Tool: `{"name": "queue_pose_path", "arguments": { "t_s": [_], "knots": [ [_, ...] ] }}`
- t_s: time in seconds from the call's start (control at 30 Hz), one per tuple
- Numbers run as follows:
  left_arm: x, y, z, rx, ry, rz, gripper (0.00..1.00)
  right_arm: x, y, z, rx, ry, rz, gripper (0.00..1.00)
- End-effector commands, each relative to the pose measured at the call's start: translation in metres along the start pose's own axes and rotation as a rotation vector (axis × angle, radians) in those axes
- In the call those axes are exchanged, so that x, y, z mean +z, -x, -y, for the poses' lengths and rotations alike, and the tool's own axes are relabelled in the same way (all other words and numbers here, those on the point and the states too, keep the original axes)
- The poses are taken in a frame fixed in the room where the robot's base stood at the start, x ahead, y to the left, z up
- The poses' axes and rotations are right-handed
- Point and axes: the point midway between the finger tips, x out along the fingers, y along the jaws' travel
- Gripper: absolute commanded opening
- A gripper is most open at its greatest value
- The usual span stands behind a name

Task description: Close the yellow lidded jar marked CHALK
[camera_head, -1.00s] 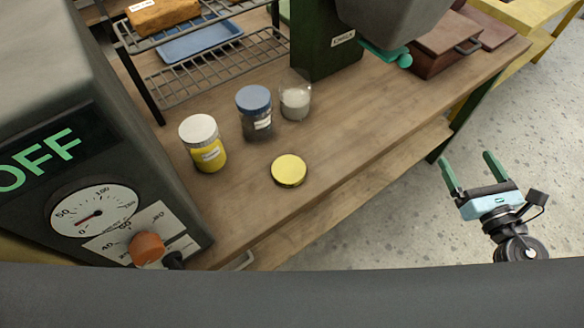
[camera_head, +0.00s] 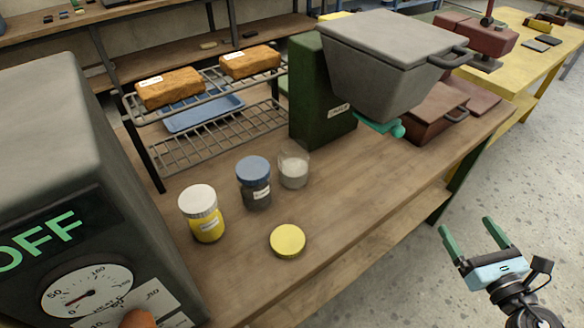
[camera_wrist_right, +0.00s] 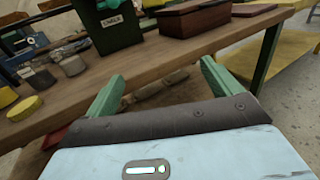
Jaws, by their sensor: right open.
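A round yellow lid (camera_head: 287,240) lies flat on the wooden bench, near its front edge. An open clear jar with white contents (camera_head: 293,171) stands upright behind it; I see no readable CHALK label on it. Beside it stand a blue-lidded jar with dark contents (camera_head: 254,184) and a white-lidded jar with yellow contents (camera_head: 204,214). In the right wrist view the yellow lid (camera_wrist_right: 24,108) shows at the left. My right gripper (camera_head: 468,228) is open and empty, off the bench's front edge, far right of the lid. My left gripper is not in view.
A green stand with a grey hopper (camera_head: 385,65) rises behind the jars. A grey machine marked OFF (camera_head: 60,150) blocks the left. Bench right of the lid is clear.

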Motion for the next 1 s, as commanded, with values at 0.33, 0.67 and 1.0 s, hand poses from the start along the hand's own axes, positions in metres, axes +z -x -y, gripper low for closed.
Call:
{"name": "queue_pose_path", "arguments": {
  "t_s": [0.33, 0.67, 1.0],
  "knots": [
    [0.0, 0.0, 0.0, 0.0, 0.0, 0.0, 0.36, 0.0, 0.0, 0.0, 0.0, 0.0, 0.0, 0.9],
    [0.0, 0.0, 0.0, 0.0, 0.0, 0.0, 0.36, -0.023, 0.015, -0.011, -0.027, -0.242, -0.031, 0.9],
    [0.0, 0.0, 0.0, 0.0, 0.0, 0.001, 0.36, -0.153, 0.125, -0.08, -0.438, -1.62, -0.184, 0.9]
  ]
}}
